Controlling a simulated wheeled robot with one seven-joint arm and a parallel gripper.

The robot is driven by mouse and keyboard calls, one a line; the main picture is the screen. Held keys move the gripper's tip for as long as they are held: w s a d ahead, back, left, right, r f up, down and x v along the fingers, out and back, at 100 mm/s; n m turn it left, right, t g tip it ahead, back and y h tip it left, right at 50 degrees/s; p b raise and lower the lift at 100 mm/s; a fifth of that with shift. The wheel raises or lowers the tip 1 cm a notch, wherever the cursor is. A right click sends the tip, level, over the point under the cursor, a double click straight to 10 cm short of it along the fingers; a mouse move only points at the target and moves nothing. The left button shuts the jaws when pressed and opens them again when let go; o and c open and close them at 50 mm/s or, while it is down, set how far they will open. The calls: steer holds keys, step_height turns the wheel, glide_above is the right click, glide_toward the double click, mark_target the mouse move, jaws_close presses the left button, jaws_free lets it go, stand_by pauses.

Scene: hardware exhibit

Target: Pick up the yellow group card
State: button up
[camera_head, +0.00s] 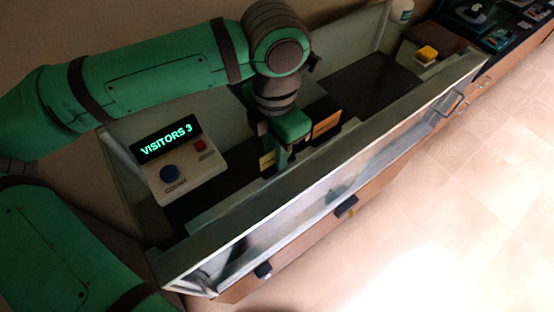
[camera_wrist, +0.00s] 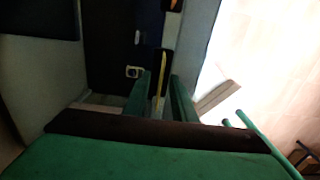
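The yellow card (camera_wrist: 162,62) stands upright, seen nearly edge-on in the wrist view, and its lower part reaches down between my fingers. It also shows in the head view (camera_head: 267,161) as a small yellow patch, partly hidden by my gripper. My gripper (camera_wrist: 160,84) is open, with one finger on each side of the card and a visible gap to each finger. In the head view my gripper (camera_head: 279,166) points down inside the glass-walled case.
An orange card (camera_head: 326,125) stands just right of my gripper. A counter box reading "VISITORS 3" (camera_head: 182,165), with blue and red buttons, is to the left. The case's glass front wall (camera_head: 330,190) runs close by. A yellow-topped box (camera_head: 426,54) is at the far right.

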steer(key=shift+d, duration=0.1)
jaws_close()
steer(key=shift+w, duration=0.1)
steer(key=shift+r, duration=0.15)
